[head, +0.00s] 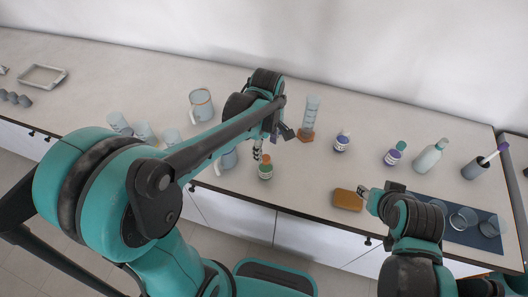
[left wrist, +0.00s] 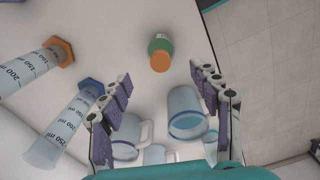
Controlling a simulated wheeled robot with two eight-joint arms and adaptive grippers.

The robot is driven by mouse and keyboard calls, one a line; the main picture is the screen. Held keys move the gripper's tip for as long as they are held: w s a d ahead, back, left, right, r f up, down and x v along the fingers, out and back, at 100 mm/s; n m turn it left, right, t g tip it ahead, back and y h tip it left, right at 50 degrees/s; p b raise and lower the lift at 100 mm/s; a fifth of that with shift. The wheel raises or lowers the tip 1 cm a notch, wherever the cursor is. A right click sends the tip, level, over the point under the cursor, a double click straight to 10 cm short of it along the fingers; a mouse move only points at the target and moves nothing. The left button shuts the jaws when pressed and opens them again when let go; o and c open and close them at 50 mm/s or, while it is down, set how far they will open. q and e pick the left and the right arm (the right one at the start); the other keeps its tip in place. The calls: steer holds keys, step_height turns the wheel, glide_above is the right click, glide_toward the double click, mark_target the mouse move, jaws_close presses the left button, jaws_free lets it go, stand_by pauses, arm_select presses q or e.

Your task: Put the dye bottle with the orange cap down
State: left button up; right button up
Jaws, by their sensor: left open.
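The dye bottle with the orange cap (head: 265,171) stands upright on the counter near its front edge, with a green label. It also shows in the left wrist view (left wrist: 160,48), its orange cap towards the camera. My left gripper (head: 272,143) is open, just behind the bottle in the head view. In the left wrist view its open fingers (left wrist: 160,76) are spread to either side, with the bottle beyond their tips and apart from them. My right gripper (head: 371,196) is beside a tan sponge at the front edge; its finger opening is unclear.
A measuring cylinder (head: 310,115) with an orange base stands behind, right of the left gripper. A purple-labelled bottle (head: 342,142) stands to the right. A jug (head: 201,105) and several beakers stand left. The sponge (head: 347,200) lies at the front edge, with bare counter around the bottle's right.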

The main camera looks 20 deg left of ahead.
arm_select(q)
steer(key=shift+s+a+r+m, duration=0.15)
steer(key=shift+s+r+m, duration=0.15)
steer(key=shift+r, duration=0.1)
steer(key=s+a+r+m+t, duration=0.2)
steer(key=s+m+t, duration=0.1)
steer(key=m, duration=0.4)
steer(key=s+a+r+m+t, duration=0.2)
steer(key=s+r+m+t, duration=0.1)
steer(key=s+m, duration=0.3)
steer(key=shift+s+a+m+t, duration=0.3)
steer(key=shift+m+t, duration=0.2)
steer(key=shift+t, duration=0.1)
step_height(320, 180, down, 10)
steer(key=b, duration=0.9)
steer(key=shift+r+b, duration=0.25)
steer(key=shift+b, duration=0.05)
